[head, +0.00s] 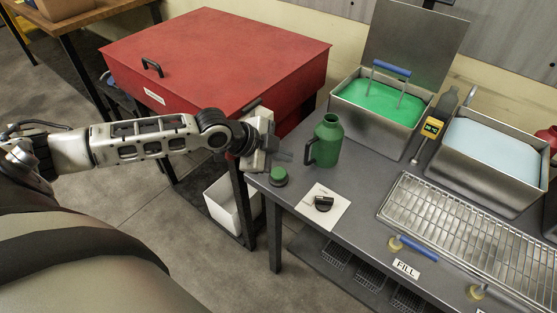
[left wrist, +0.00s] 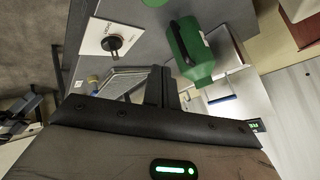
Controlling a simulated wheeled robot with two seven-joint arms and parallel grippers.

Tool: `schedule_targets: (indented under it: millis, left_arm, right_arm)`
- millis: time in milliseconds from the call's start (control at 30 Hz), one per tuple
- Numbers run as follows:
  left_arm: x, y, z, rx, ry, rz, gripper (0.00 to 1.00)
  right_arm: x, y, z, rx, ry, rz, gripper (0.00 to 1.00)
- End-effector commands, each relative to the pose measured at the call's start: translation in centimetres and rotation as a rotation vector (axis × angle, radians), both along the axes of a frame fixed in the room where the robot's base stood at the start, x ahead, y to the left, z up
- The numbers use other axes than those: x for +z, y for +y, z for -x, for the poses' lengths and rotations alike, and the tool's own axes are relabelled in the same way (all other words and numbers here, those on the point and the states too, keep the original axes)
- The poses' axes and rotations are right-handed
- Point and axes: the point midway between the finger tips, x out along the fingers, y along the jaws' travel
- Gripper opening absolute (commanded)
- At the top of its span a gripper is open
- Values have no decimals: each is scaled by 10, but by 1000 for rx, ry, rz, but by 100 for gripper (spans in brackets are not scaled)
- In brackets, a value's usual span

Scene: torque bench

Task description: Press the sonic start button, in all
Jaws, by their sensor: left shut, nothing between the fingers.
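A round green button (head: 278,174) on a dark base sits at the near left corner of the grey bench. No label shows on it. A green patch at the top edge of the left wrist view (left wrist: 155,2) looks like the same button, mostly cut off. My left gripper (head: 285,156) is shut and empty, just above and beyond the button in the head view, apart from it as far as I can tell. Its closed fingers (left wrist: 162,78) also show in the left wrist view. My right gripper is not in view.
A green jug (head: 327,140) stands close right of my left gripper. A black knob (head: 323,203) sits on a white plate. Behind are an open tank of green liquid (head: 382,101), a pale blue bath (head: 492,147) and a wire rack (head: 470,225). A red cabinet (head: 220,55) stands left.

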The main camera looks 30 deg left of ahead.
Motion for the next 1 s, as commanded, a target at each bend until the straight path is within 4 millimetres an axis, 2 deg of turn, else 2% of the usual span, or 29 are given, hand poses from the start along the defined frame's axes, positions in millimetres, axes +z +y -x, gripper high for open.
schedule_targets:
  millis: [33,200,567,833,1000]
  left_arm:
    - [14,14,-6,-1,-6,-31,0]
    - [27,33,-12,-2,-11,-68,0]
    - [27,34,-12,-2,-13,-69,0]
    - [14,33,-12,-3,-12,-67,0]
    - [-10,33,-12,-2,-11,-68,0]
  right_arm:
    - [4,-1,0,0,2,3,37]
    - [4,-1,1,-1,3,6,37]
    - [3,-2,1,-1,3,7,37]
    - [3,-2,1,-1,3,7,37]
    - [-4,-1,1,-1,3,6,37]
